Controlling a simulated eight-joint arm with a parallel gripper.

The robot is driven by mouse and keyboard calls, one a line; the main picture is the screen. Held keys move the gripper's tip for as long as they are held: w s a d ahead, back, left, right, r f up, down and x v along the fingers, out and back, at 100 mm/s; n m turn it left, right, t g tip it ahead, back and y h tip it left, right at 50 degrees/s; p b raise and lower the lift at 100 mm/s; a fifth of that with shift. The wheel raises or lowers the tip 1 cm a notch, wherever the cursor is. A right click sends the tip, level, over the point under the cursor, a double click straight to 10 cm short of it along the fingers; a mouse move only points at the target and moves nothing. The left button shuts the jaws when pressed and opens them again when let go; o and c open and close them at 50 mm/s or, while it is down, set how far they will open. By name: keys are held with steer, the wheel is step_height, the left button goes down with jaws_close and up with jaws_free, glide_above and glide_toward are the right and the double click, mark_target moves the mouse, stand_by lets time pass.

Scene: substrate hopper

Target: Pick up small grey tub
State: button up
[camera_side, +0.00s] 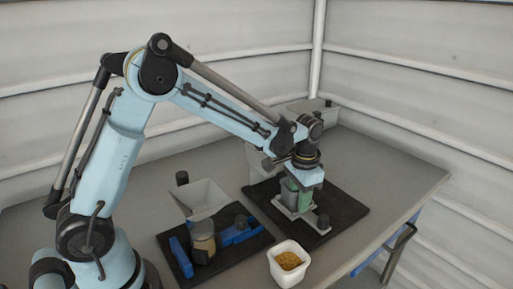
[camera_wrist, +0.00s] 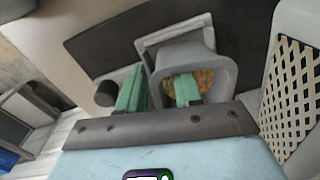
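The small grey tub (camera_wrist: 222,75) shows in the wrist view with coarse brown-yellow material inside. It sits on a pale square-edged base (camera_wrist: 150,42) over a dark mat. My gripper (camera_wrist: 158,90) has two green fingers, spread apart. One finger appears outside the tub's left wall and the other over its opening, with the near wall between them. I cannot tell whether either finger touches the tub. In the side view, my gripper (camera_side: 297,197) points down over the base, and its fingers hide most of the tub.
A white tub of yellow-brown grain (camera_side: 289,262) stands at the front. A dark tray (camera_side: 178,262) holds a jar (camera_side: 203,238) and blue parts (camera_side: 236,234). A grey hopper (camera_side: 203,195) stands behind it. A pale lattice panel (camera_wrist: 291,85) is close on the right. The right tabletop (camera_side: 400,185) is clear.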

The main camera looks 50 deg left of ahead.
jaws_close()
stand_by(1.3)
